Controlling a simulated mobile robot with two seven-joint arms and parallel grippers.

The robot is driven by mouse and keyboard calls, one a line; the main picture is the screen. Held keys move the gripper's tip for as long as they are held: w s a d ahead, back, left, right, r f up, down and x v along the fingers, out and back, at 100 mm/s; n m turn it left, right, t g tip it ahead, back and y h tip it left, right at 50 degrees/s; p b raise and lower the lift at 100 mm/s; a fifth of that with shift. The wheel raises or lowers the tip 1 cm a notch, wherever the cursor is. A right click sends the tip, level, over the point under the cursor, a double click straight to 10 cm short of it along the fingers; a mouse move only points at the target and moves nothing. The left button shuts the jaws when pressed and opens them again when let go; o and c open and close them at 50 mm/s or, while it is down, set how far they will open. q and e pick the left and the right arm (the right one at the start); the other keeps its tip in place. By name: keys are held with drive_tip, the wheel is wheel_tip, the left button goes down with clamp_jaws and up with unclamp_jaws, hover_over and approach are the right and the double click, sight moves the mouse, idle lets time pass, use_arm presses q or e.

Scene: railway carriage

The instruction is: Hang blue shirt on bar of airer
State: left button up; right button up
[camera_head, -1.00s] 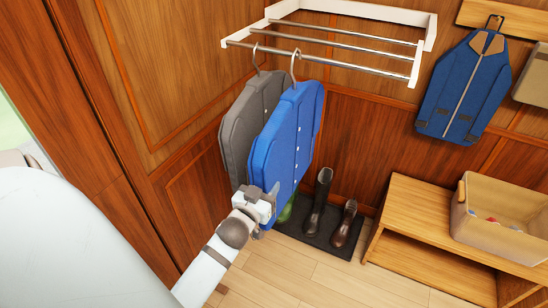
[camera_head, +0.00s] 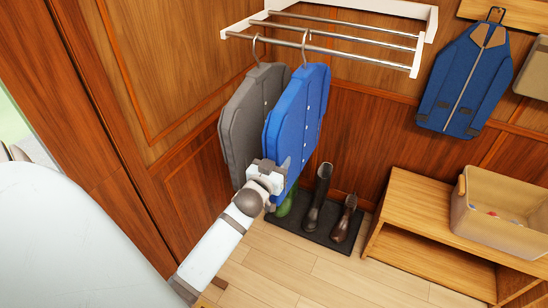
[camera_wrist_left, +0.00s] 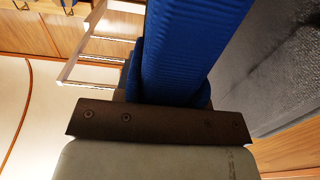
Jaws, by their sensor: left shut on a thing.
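The blue shirt (camera_head: 297,115) hangs upright on a hanger, beside a grey jacket (camera_head: 247,115). Its hanger hook (camera_head: 307,42) stands at the front bar (camera_head: 360,60) of the airer. The hook's top shows above the bar line, but I cannot tell whether it is around the bar. My left gripper (camera_head: 268,174) is shut on the shirt's lower part. In the left wrist view the blue cloth (camera_wrist_left: 190,50) rises from the gripper, with grey cloth (camera_wrist_left: 275,65) to the right. The fingertips are hidden. My right gripper is out of view.
The white airer frame (camera_head: 428,40) is fixed to the wall. Boots (camera_head: 318,200) stand on a dark mat below. A wooden bench (camera_head: 400,210) with a beige box (camera_head: 500,215) is at right. A blue zip jacket (camera_head: 465,80) hangs behind.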

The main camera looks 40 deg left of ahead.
use_arm(q)
drive_tip(key=shift+x, duration=0.75)
drive_tip(key=shift+f+b, duration=1.2)
drive_tip(key=shift+f, duration=0.45)
drive_tip(key=o, duration=1.1)
drive_tip(key=b+v, duration=0.2)
drive_tip(key=v, duration=1.2)
drive_tip(key=s+d+f+m+g+h+p, duration=0.2)
drive_tip(key=s+d+f, duration=0.1)
drive_tip(key=d+f, duration=0.1)
drive_tip(key=s+d+f+m+g+h+p, duration=0.2)
drive_tip(key=s+d+f+h+p, duration=0.1)
drive_tip(key=d, duration=0.4)
drive_tip(key=s+d+f+m+g+h+p, duration=0.1)
drive_tip(key=s+d+f+g+h+p, duration=0.1)
drive_tip(key=s+d+f+p, duration=0.1)
drive_tip(key=shift+s+d+f+m+g+h, duration=0.1)
drive_tip(key=shift+d+f+m+g+h, duration=0.1)
drive_tip(key=shift+d+f, duration=0.35)
drive_tip(key=shift+s+d+f+m+g+h, duration=0.15)
drive_tip(key=shift+d+f+m, duration=0.1)
drive_tip(key=shift+d, duration=0.55)
